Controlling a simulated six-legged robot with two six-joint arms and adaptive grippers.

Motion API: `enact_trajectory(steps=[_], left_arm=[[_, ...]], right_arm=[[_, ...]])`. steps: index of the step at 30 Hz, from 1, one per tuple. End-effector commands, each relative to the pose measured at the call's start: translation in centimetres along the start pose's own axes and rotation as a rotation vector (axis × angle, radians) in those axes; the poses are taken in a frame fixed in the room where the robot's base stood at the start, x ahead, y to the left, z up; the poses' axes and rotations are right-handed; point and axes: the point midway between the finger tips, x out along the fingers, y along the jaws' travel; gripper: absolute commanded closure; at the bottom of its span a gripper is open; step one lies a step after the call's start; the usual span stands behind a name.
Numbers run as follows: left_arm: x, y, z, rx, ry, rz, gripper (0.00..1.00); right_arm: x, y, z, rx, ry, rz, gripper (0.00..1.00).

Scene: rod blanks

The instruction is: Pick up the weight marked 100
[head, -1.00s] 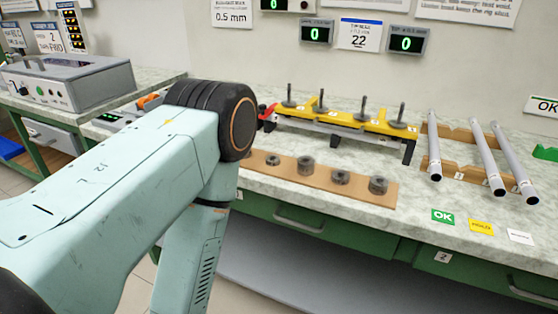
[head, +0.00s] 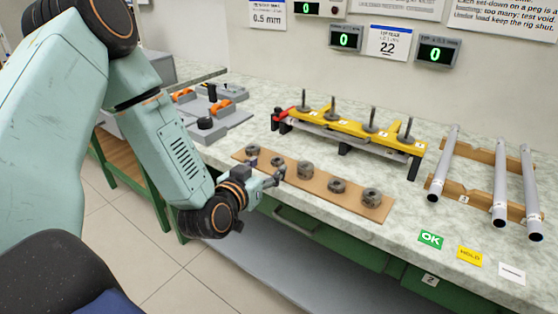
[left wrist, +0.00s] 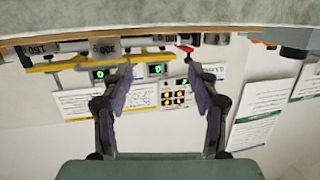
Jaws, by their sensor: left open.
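Several dark, round, slotted weights stand in a row on a brown board (head: 320,187) along the bench's front edge in the head view. They include a large middle weight (head: 305,169), a flatter one (head: 337,185) and a large right-end one (head: 372,198). I cannot read their markings there. My left gripper (head: 277,180) is open and empty, low beside the left part of the row. In the left wrist view, which is upside down, its fingers (left wrist: 158,100) are spread, with weights beyond them near the top. My right gripper is not in view.
A yellow rig (head: 350,126) with several upright pegs stands behind the weights. Grey tubes (head: 500,185) rest on wooden holders at the right. A grey device with orange parts (head: 210,105) is at the left. The bench between board and tubes is clear.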

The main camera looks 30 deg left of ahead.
Motion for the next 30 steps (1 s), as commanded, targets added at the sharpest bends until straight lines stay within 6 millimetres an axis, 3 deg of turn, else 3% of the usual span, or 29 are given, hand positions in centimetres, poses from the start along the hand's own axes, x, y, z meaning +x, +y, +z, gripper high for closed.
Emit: enact_trajectory(steps=[15, 23, 30], left_arm=[[6.3, -0.8, 1.3, 0.0, -0.004, 0.001, 0.4], [6.6, -0.6, 1.1, -0.002, -0.004, 0.001, 0.4], [6.6, -0.5, 1.2, -0.002, -0.005, 0.0, 0.58]], right_arm=[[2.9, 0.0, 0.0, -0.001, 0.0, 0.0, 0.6], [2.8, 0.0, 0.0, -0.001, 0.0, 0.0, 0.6], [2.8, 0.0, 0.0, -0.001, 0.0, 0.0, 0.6]])
